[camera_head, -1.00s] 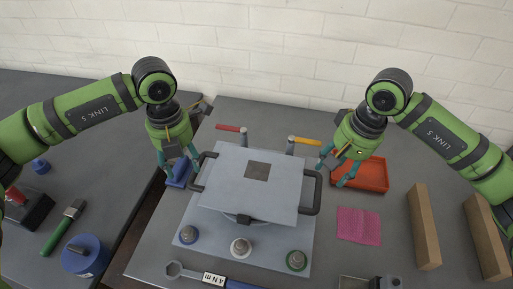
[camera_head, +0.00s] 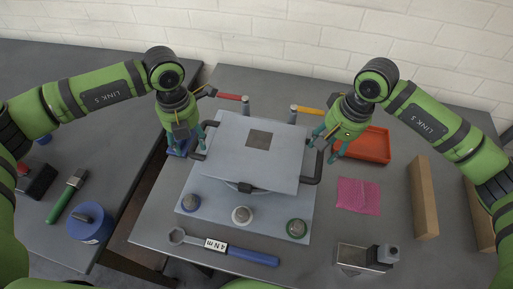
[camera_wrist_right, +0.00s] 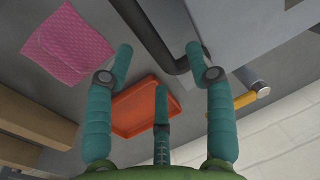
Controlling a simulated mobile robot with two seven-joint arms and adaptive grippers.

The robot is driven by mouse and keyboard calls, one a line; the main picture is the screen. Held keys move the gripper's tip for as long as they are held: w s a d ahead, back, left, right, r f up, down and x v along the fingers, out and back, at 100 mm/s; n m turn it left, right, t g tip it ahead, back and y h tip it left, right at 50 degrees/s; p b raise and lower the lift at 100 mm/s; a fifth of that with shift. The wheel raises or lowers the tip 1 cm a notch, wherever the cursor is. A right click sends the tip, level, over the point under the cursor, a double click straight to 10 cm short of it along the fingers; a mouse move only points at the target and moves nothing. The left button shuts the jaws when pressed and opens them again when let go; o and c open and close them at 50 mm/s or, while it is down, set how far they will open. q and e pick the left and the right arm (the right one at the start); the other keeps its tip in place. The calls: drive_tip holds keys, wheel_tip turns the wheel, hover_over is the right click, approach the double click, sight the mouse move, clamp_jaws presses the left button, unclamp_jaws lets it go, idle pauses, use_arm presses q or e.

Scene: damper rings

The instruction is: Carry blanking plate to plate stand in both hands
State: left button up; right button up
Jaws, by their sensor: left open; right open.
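My left gripper (camera_head: 191,146) is open at the left handle (camera_head: 198,146); contact cannot be told. My right gripper (camera_head: 323,147) is open beside the right handle (camera_head: 316,168). In the right wrist view the handle (camera_wrist_right: 150,40) runs between the spread fingertips, with nothing gripped. Two wooden bars (camera_head: 424,195) lie at the right; I cannot tell whether they form the plate stand.
Red-handled (camera_head: 230,97) and yellow-handled (camera_head: 308,110) parts stand behind the plate. An orange tray (camera_head: 370,145) and pink cloth (camera_head: 358,196) lie right. A torque wrench (camera_head: 235,250) and metal box (camera_head: 352,258) are in front. A gap separates the left table (camera_head: 120,170).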

use_arm(q)
drive_tip(key=shift+f, duration=0.6)
use_arm(e)
drive_tip(key=shift+a+f, duration=0.1)
drive_tip(key=shift+f, duration=0.5)
use_arm(q)
clamp_jaws()
use_arm(e)
clamp_jaws()
